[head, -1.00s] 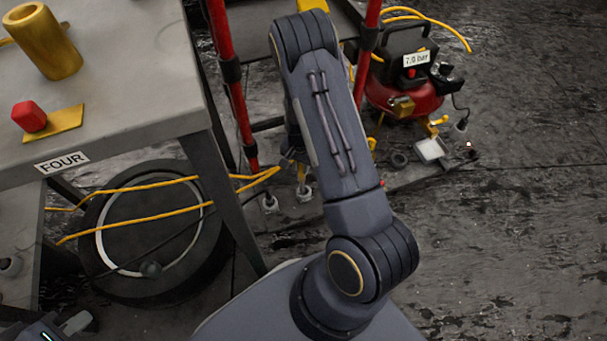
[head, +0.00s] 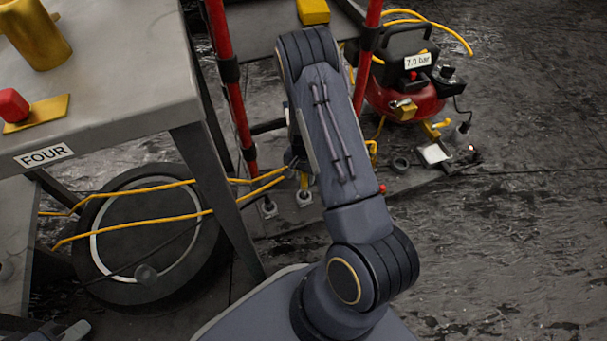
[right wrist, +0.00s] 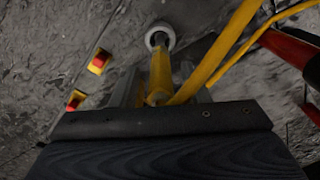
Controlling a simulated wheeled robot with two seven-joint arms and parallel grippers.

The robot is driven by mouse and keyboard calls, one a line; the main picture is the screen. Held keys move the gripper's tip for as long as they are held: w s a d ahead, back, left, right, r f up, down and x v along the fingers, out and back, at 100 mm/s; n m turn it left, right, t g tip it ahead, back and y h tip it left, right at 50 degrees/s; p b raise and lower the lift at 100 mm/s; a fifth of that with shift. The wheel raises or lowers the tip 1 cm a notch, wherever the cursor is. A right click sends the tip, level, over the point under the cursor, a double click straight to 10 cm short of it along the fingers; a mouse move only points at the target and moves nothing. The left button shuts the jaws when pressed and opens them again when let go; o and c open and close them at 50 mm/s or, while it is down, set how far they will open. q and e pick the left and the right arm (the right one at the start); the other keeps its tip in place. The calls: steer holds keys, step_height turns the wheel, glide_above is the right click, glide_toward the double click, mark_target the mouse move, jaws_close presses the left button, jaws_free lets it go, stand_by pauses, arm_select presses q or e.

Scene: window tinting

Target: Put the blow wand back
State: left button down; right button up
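In the right wrist view, a yellow rod-like handle (right wrist: 160,75), which looks like the blow wand, lies between the grey fingers of my right gripper (right wrist: 165,90). Its far end meets a pale ring (right wrist: 160,37); I cannot tell whether the ring is part of it or a holder. I cannot tell whether the fingers touch the handle. In the head view my right arm hides that gripper; a yellow piece (head: 304,181) above a pale ring shows beside the arm. My left gripper (head: 72,331) is mostly cut off at the bottom left.
A grey table labelled FOUR (head: 150,95) stands at the left, above a large dark reel (head: 150,265) crossed by yellow hoses (head: 140,190). A red-framed stand (head: 235,100) is behind my right arm. A red compressor (head: 425,103) stands further right. The right floor is clear.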

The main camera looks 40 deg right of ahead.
step_height(320, 180, up, 11)
steer(key=p, duration=0.5)
steer(key=s+a+r+n+t+y, duration=0.2)
steer(key=a+r, duration=0.2)
steer(key=r, duration=0.7)
steer(key=s+a+r+n+t+y, duration=0.15)
steer(key=a+r, duration=0.25)
steer(key=r, duration=0.6)
steer(key=s+a+r+n+t, duration=0.1)
steer(key=s+a+r+n, duration=0.2)
steer(key=s, duration=0.5)
steer(key=s+a+r+n+t, duration=0.1)
steer(key=s+a+r+n, duration=0.3)
steer(key=s+r, duration=0.2)
steer(key=shift+s+r, duration=0.15)
steer(key=shift+s, duration=0.75)
steer(key=shift+a+r+n+p, duration=0.1)
steer(key=shift+n+p, duration=0.15)
steer(key=shift+p, duration=0.15)
